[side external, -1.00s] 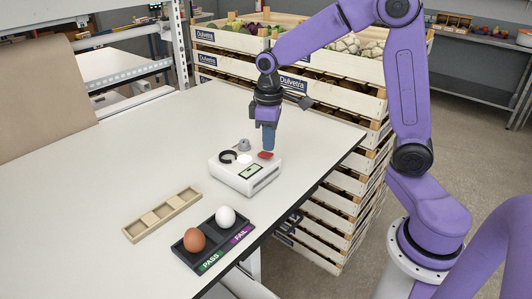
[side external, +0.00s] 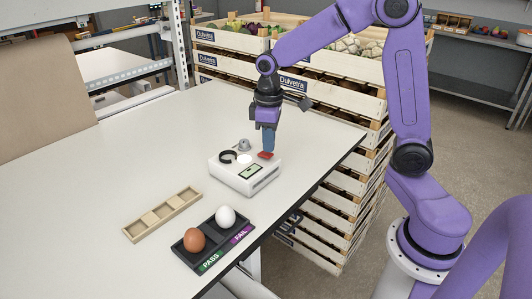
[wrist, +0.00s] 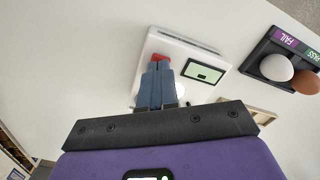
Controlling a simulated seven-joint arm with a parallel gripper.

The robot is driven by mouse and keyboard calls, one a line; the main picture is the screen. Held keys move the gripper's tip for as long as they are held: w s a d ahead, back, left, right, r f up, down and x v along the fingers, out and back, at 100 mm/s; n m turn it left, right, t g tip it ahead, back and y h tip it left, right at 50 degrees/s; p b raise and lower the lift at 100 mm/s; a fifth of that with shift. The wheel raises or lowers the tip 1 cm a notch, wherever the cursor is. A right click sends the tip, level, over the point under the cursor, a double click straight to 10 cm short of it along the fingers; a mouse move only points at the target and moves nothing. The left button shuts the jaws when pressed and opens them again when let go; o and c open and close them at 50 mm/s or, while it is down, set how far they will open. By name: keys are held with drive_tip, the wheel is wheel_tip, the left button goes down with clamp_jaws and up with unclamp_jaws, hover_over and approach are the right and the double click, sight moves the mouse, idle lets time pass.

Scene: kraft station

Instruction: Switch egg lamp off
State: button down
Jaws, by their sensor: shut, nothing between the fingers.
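The egg lamp (side external: 232,180) is a white box on the table with a dark ring, a white round spot, a small green screen and a red rocker switch (side external: 265,155) on its top. My gripper (side external: 268,150) is shut and empty, pointing down with its tips at the red switch; whether they touch it I cannot tell. In the wrist view the fingertips (wrist: 158,68) lie over the near part of the red switch (wrist: 160,57), beside the lamp's screen (wrist: 203,71). The fingers hide part of the lamp (wrist: 210,48).
A black PASS/FAIL tray (side external: 222,246) holds a brown egg (side external: 194,240) and a white egg (side external: 226,217). An empty wooden tray (side external: 135,230) lies left of it. A small grey metal part (side external: 244,145) stands behind the lamp. Stacked crates (side external: 345,175) stand beyond the table edge.

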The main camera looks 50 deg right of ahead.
sight(269, 154)
drive_tip(key=shift+f, duration=0.8)
idle(0.4)
drive_tip(key=shift+r, duration=3.5)
drive_tip(key=s+a+f+n, duration=0.2)
drive_tip(key=s+n, duration=0.1)
drive_tip(key=s, duration=0.9)
drive_tip(key=s+a+f+n, duration=0.2)
drive_tip(key=s+n, duration=0.1)
drive_tip(key=s, duration=1)
drive_tip(key=shift+a+f+n, duration=0.3)
drive_tip(key=shift+a, duration=0.1)
drive_tip(key=shift+s, duration=0.1)
